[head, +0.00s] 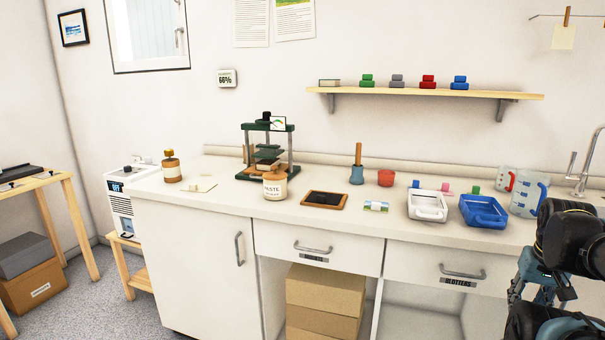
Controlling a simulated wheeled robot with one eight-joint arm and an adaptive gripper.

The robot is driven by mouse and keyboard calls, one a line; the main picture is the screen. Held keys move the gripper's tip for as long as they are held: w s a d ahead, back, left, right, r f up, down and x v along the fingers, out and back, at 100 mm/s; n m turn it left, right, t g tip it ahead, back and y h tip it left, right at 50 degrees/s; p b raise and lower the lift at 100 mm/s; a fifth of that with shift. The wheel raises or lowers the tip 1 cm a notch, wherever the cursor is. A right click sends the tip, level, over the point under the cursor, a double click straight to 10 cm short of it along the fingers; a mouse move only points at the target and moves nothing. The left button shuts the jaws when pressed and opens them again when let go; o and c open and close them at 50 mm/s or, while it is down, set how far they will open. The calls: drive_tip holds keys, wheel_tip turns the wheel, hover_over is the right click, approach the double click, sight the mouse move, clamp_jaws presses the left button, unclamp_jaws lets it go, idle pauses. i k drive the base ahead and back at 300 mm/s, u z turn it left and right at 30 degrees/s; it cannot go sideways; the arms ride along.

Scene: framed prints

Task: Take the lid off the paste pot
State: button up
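The paste pot (275,188) stands upright on the white counter, in front of the green press. It is a cream pot with a label reading PASTE. Dark parts of my arm show at the right edge, far from the pot. I cannot make out my gripper's fingers in this view.
A green press (268,147) stands close behind the pot. A brown-framed slate (324,199) lies to its right, and a jar with a gold top (171,168) stands to its left. White (427,205) and blue (483,210) trays sit further right. The counter's front edge is clear.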

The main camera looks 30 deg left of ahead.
sight(275, 175)
drive_tip(key=k, duration=1.15)
drive_tip(key=u, duration=0.55)
drive_tip(key=i, duration=1)
drive_tip(key=z, duration=0.05)
